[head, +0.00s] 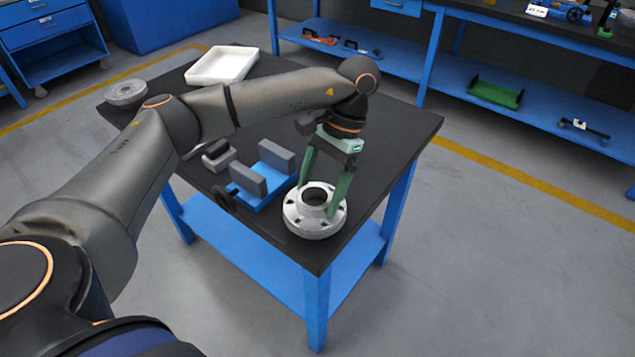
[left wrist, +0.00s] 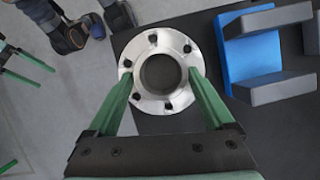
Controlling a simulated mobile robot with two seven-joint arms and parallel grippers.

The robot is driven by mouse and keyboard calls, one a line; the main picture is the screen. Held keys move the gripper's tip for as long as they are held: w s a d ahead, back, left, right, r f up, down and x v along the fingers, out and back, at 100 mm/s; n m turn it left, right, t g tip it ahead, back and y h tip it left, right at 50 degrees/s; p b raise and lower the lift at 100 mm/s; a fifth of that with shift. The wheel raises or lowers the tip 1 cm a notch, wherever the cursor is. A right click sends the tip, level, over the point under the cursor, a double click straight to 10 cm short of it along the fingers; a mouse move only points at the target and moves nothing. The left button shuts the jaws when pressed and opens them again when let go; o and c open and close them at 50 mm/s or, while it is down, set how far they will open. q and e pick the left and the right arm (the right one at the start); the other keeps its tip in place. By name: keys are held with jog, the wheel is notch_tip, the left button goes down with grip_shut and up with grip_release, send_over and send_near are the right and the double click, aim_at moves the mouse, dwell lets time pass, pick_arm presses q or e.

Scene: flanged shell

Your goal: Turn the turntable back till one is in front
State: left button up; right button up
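A silver flanged shell (head: 315,214) with a raised round hub and several bolt holes in its rim sits at the near corner of the black table. It also shows in the left wrist view (left wrist: 162,75). My left gripper (head: 318,203) reaches down over it, its green fingers on opposite sides of the hub. Whether they press on the hub I cannot tell. My right gripper (left wrist: 36,115) shows only in the left wrist view, at the left edge, with its green fingers apart and nothing between them. I cannot make out a turntable under the shell or a number on it.
A blue fixture (head: 265,186) with two grey blocks stands just left of the shell. Behind are a small grey block (head: 218,155), a grey round part (head: 127,93) and a white tray (head: 222,65). The table's right side (head: 395,150) is clear.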

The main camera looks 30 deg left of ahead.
pick_arm(q)
jog(key=shift+o, duration=1)
jog(key=shift+r, duration=0.1)
